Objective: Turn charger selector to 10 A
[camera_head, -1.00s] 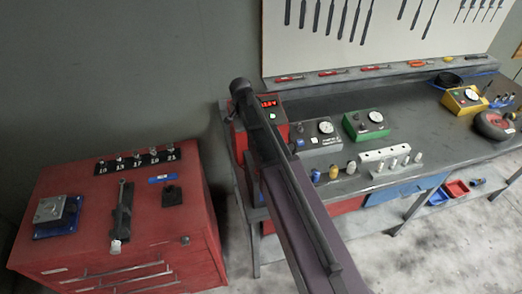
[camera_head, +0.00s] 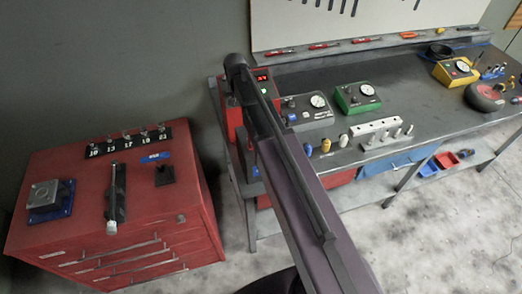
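A red box with a lit red digital display (camera_head: 262,78) stands at the left end of the workbench and looks like the charger. My arm crosses in front of it and hides much of its front. I cannot make out a selector or its setting, and the display digits are too small to read surely. My gripper does not show; only the arm's links are in view, rising from the lower right to a joint beside the red box.
On the bench (camera_head: 400,78) stand a grey gauge box (camera_head: 305,110), a green gauge box (camera_head: 357,98), a yellow gauge box (camera_head: 456,72) and a white block with holes (camera_head: 376,125). A red tool cabinet (camera_head: 80,225) stands at left. Floor between them is clear.

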